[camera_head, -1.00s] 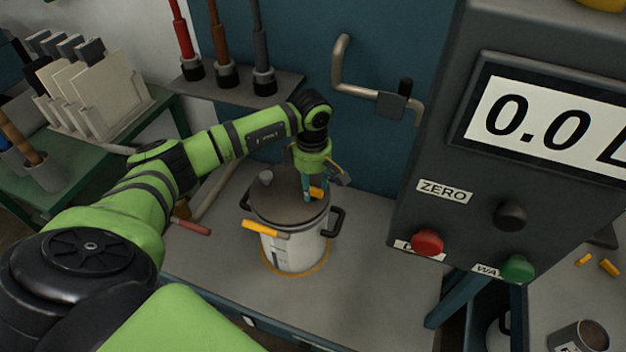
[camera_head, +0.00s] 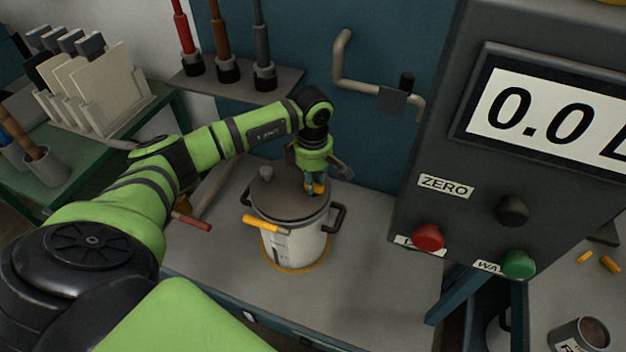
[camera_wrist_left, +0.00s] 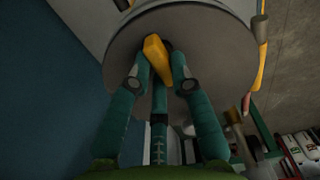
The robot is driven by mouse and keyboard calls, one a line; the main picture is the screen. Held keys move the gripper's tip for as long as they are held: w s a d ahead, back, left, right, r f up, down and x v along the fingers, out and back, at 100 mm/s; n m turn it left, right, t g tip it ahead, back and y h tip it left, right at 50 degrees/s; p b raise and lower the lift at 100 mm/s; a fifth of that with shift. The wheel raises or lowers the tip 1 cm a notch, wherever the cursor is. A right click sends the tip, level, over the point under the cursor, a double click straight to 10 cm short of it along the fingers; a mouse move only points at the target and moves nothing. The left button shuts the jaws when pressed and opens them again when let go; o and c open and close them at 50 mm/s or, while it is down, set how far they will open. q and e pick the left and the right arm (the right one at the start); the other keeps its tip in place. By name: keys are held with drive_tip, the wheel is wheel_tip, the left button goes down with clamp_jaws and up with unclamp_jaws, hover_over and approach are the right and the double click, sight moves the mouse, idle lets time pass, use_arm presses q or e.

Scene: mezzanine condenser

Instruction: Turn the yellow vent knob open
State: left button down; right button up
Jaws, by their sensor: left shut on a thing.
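The yellow vent knob (camera_head: 318,188) sits on the grey-brown lid (camera_head: 280,198) of a white pot (camera_head: 293,247), near the lid's right back side. My left gripper (camera_head: 314,185) reaches down onto it from above and is shut on it. In the left wrist view the yellow knob (camera_wrist_left: 158,60) shows between the teal fingers (camera_wrist_left: 155,75), lying slanted against the lid (camera_wrist_left: 205,50). The fingers hide part of the knob in the head view. My right gripper is not in view.
The pot has a yellow-orange handle (camera_head: 263,223) at its front and a black side handle (camera_head: 336,217). A grey panel (camera_head: 470,130) with red (camera_head: 428,237) and green (camera_head: 518,264) buttons stands close on the right. A bent pipe (camera_head: 343,60) is on the wall behind.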

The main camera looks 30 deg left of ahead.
use_arm(q)
drive_tip(key=n+b, duration=0.1)
drive_tip(key=n, duration=0.3)
drive_tip(key=shift+s+f+b, duration=0.15)
drive_tip(key=shift+b, duration=0.2)
drive_tip(key=n+b, duration=0.1)
drive_tip(key=n, duration=0.3)
drive_tip(key=shift+s+n, duration=0.15)
drive_tip(key=shift+n, duration=0.25)
drive_tip(key=n+b, duration=0.1)
drive_tip(key=n, duration=0.3)
drive_tip(key=shift+s, duration=0.1)
drive_tip(key=shift+d+n+b, duration=0.1)
drive_tip(key=shift+n+b, duration=0.25)
drive_tip(key=shift+n, duration=1.75)
drive_tip(key=c, duration=1.1)
unclamp_jaws()
drive_tip(key=shift+r, duration=0.2)
